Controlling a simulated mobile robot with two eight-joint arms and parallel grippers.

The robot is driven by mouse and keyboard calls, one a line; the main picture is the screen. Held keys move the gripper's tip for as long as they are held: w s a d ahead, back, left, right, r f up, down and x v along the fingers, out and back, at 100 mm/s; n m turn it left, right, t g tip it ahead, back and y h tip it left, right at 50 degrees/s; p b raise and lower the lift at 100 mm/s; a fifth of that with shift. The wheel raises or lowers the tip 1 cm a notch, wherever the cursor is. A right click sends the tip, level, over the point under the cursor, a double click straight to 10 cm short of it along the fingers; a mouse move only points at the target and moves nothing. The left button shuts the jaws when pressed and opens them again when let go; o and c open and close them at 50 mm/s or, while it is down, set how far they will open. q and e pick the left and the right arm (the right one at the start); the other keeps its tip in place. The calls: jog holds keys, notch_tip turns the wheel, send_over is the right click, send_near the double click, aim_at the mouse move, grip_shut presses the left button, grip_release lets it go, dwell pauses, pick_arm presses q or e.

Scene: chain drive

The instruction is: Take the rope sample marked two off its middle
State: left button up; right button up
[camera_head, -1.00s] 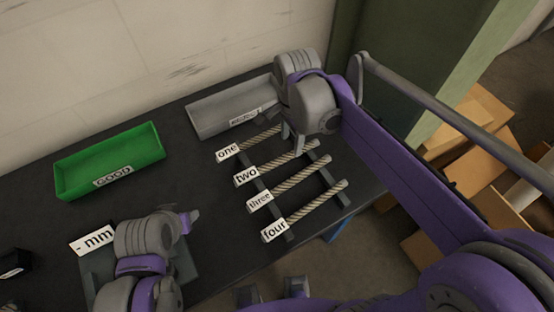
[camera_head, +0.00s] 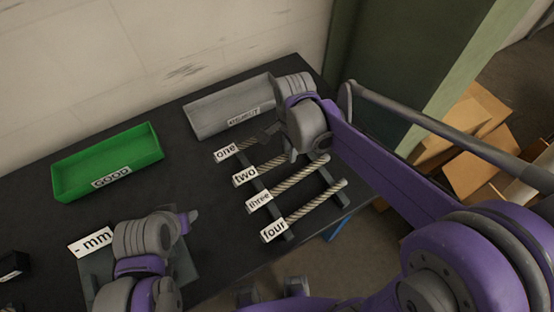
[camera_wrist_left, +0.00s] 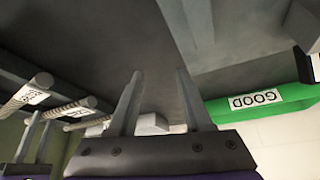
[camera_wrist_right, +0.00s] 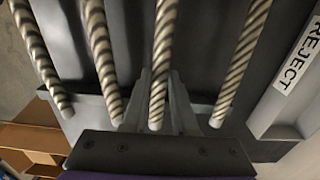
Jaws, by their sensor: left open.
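The rope sample marked two (camera_head: 268,168) lies across the dark rack between samples one and three, its tag at its left end. In the right wrist view sample two (camera_wrist_right: 164,40) runs between my right gripper's fingers (camera_wrist_right: 162,85). In the head view my right gripper (camera_head: 292,153) hides its right end. Whether the fingers press on the rope is unclear. My left gripper (camera_wrist_left: 158,73) is open and empty, apart from the rack; its wrist is at the lower left in the head view.
Sample one (camera_head: 228,152) lies behind, samples three (camera_head: 295,180) and four (camera_head: 315,208) in front. A grey tray (camera_wrist_right: 270,105) marked REJECT stands behind the rack. A green GOOD tray (camera_head: 60,180) stands at left, a "- mm" display (camera_head: 92,242) front left. Bare table lies between.

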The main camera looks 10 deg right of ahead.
grip_shut()
dwell(1.0)
